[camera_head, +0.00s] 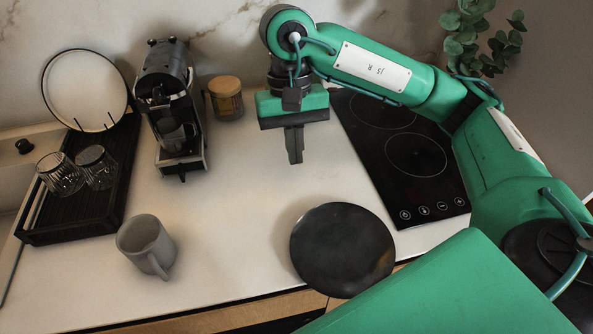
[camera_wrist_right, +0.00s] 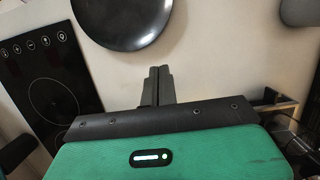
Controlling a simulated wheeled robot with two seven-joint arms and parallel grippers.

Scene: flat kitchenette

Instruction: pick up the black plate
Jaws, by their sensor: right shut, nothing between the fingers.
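The black plate (camera_head: 342,250) is round and dark and lies flat on the white counter near its front edge. In the right wrist view the plate (camera_wrist_right: 122,22) shows partly at the top, cut off by the frame. My right gripper (camera_head: 295,158) points down over the counter, behind the plate and apart from it. Its fingers are together and empty; they also show in the right wrist view (camera_wrist_right: 159,72). My left gripper is not in either view.
A grey mug (camera_head: 146,245) stands left of the plate. A black cooktop (camera_head: 400,160) is at the right. A coffee machine (camera_head: 172,105), a lidded jar (camera_head: 226,98) and a black rack (camera_head: 75,210) with glasses are at the left and back. The middle counter is clear.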

